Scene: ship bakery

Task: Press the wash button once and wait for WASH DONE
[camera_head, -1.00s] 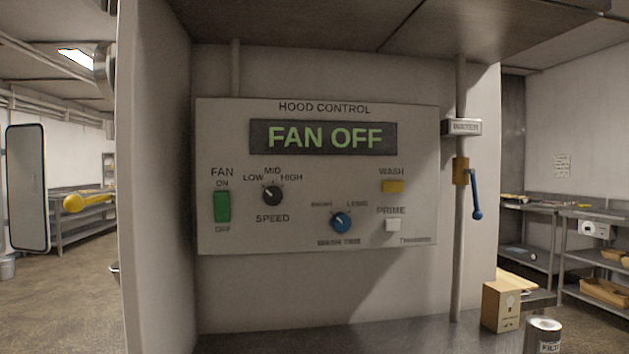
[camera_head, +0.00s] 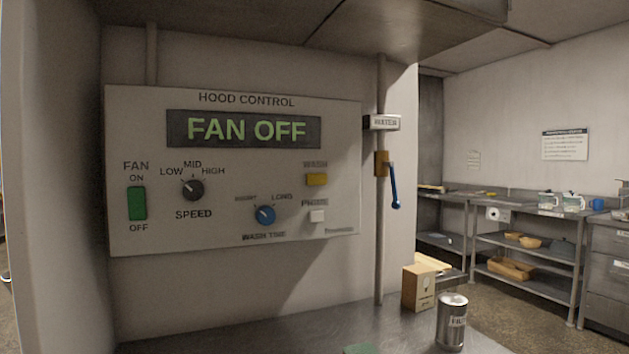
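The hood control panel (camera_head: 150,110) is fixed to the wall at the left and middle of the head view. Its display (camera_head: 245,129) reads FAN OFF in green letters. The yellow wash button (camera_head: 317,180) is at the panel's right, under the WASH label. Below it is the white prime button (camera_head: 317,216). The green fan switch (camera_head: 137,203) and the black speed knob (camera_head: 193,190) are further left. My gripper is not in view.
A pipe with a blue valve lever (camera_head: 394,187) pointing down runs beside the panel. A cardboard box (camera_head: 418,288) and a metal can (camera_head: 451,321) stand on the steel counter (camera_head: 270,325) below. Shelves (camera_head: 520,246) stand at the back right. The space before the panel looks clear.

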